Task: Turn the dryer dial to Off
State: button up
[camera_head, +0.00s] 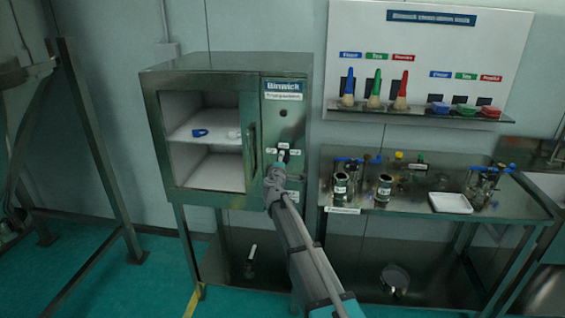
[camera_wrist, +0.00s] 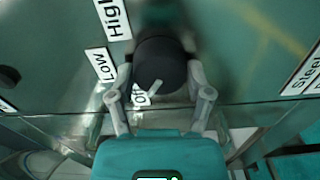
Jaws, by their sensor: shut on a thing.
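The dryer (camera_head: 168,73) is a metal cabinet with a glazed door on its left and a control panel (camera_head: 284,95) on its right. The dial (camera_wrist: 160,62) is a round dark knob in the wrist view. Its white pointer mark sits at the lower side, by a label (camera_wrist: 140,95) partly hidden by my finger and the knob. The labels High (camera_wrist: 113,18) and Low (camera_wrist: 100,65) are to its upper left. My gripper (camera_wrist: 160,76) is shut on the dial, one finger on each side. In the head view my gripper (camera_head: 279,170) covers most of the dial.
A steel bench (camera_head: 400,207) to the right bears metal jars, bottles and a white tray (camera_head: 450,203). A wall board (camera_head: 430,50) above it carries coloured brushes and small containers. The dryer's door handle (camera_head: 252,147) is close to my gripper's left.

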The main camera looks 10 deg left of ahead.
jog(key=shift+w+a+n, duration=0.1)
jog(key=shift+n, duration=0.3)
jog(key=o, duration=1.1)
jog(key=shift+o, duration=0.2)
jog(key=shift+s, duration=0.2)
jog(key=s, duration=1.1)
jog(key=shift+s+a, duration=0.15)
jog(key=shift+s, duration=0.2)
